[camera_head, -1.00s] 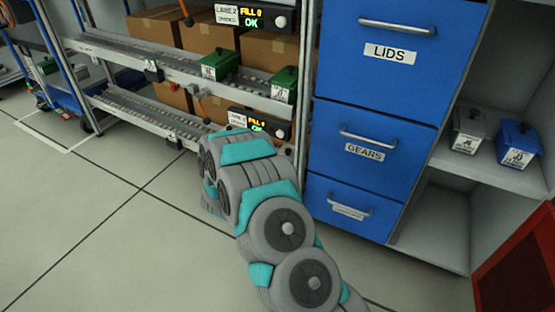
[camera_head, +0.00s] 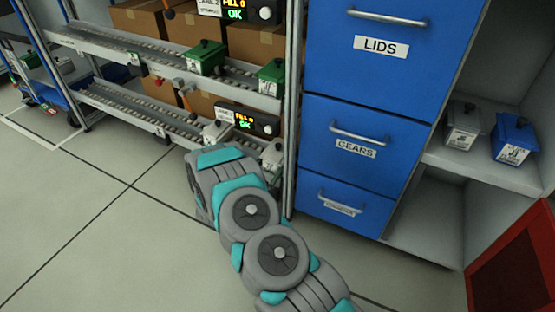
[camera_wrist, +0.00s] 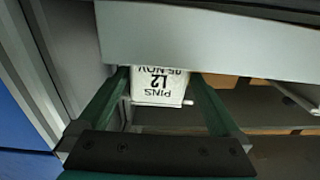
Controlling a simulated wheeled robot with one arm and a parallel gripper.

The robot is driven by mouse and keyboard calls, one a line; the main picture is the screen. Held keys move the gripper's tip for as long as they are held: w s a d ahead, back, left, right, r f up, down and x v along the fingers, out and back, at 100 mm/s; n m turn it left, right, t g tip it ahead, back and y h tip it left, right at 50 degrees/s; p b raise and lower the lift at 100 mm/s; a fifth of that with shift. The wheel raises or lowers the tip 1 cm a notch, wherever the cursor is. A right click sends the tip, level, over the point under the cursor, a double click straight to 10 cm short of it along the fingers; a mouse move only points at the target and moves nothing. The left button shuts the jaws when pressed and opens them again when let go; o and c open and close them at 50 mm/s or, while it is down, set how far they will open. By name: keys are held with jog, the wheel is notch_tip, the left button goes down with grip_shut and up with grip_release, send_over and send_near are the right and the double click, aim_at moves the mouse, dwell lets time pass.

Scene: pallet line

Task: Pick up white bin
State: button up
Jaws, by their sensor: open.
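Two white bins stand on the lower rack level in the head view, the left one (camera_head: 216,132) beside the lane display and the right one (camera_head: 272,153) near the rack's right post. In the wrist view a white bin (camera_wrist: 160,86) shows its label, upside down, reading PINS L2 05 NOV. My gripper (camera_wrist: 160,82) is open, with one dark green finger on each side of this bin. I cannot tell whether the fingers touch it. A grey rail hides one end of the bin. In the head view my own arm hides the gripper.
A grey rail (camera_wrist: 210,40) crosses close to the fingertips. Two green bins (camera_head: 205,57) stand on the level above. Blue drawers (camera_head: 366,140) stand right of the rack. Grey and blue bins (camera_head: 514,137) sit on a shelf further right.

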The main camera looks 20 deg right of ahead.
aim_at(277, 157)
jog(key=shift+b+x, duration=0.35)
jog(key=shift+x, duration=2.6)
grip_shut()
